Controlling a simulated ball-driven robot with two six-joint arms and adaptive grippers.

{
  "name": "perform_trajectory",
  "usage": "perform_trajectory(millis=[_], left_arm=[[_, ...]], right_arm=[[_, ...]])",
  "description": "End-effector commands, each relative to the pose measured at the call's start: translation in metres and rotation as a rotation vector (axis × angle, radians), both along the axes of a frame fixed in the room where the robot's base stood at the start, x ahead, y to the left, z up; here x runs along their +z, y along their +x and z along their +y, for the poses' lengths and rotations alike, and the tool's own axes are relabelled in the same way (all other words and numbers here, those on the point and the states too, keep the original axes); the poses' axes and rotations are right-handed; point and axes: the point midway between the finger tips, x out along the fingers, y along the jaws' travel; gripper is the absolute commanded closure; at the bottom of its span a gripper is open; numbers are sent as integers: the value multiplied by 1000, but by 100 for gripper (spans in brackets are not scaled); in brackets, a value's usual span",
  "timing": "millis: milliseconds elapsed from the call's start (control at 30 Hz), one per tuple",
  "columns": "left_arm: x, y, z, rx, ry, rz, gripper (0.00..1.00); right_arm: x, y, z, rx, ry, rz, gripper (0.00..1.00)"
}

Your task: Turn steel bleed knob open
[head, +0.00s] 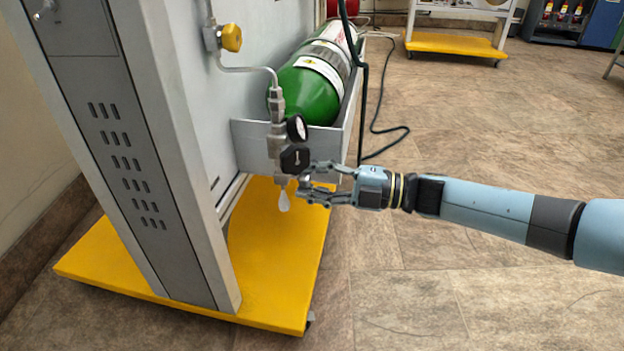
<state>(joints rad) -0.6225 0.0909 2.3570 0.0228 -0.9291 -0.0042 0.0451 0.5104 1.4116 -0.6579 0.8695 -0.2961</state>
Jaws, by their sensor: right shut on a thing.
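A steel valve fitting (278,135) runs down in front of the green oxygen cylinder (302,92). It carries a small round gauge (297,127) and a black knob (295,159). My right gripper (304,184) reaches in from the right, just below the black knob. It is shut at the lower end of the fitting, on what looks like the small steel bleed knob, which its fingers mostly hide. How far the knob is turned cannot be told. A pale teardrop-shaped piece (284,202) hangs below the fitting. My left gripper is out of view.
The cylinder lies in a grey tray (247,146) on the trainer cabinet (120,130), above a yellow base (270,270). A yellow knob (232,38) sits on piping above. A dark hose (363,90) hangs behind my gripper.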

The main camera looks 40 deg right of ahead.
Motion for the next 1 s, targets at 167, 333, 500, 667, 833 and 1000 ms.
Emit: perform_trajectory(millis=[167,333,500,667,833,1000], left_arm=[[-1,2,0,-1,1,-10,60],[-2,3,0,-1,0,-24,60],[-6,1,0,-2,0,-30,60],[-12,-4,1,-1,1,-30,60],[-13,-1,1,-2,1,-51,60],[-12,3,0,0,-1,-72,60]], right_arm=[[-2,-1,0,0,-129,-105,100],[-2,-1,0,0,-251,-209,100],[-2,-1,0,1,-374,-315,100],[-2,-1,0,1,-488,-411,100],[-2,-1,0,1,-597,-504,100],[-2,-1,0,1,-686,-579,100]])
